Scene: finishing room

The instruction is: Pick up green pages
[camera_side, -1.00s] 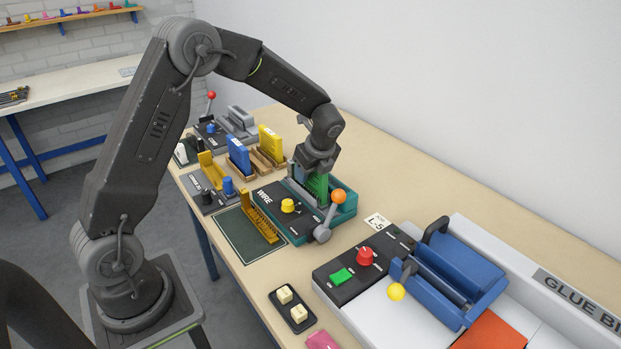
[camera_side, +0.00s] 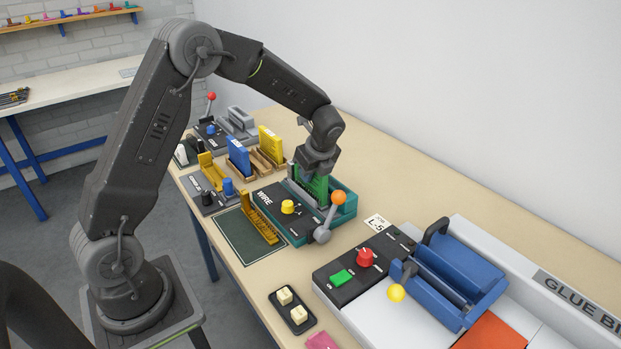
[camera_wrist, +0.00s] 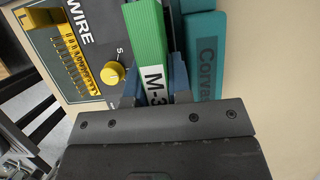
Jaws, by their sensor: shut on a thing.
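The green pages (camera_wrist: 147,37) are a green block with a white label reading "M-3" in the wrist view. My gripper (camera_wrist: 155,88) is shut on them, one finger on each side. In the side view the green pages (camera_side: 313,187) stand below my gripper (camera_side: 316,172), at the teal machine marked "WIRE" (camera_side: 271,200). The gripper and the machine's parts partly hide their lower end, so I cannot tell whether they touch the machine.
An orange-knobbed lever (camera_side: 338,198) stands close to the right of the green pages. A yellow comb piece (camera_side: 259,220) is on a dark green mat (camera_side: 236,236). Blue pages (camera_side: 238,155) and yellow pages (camera_side: 270,143) stand in wooden holders behind. A blue clamp (camera_side: 455,275) is at right.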

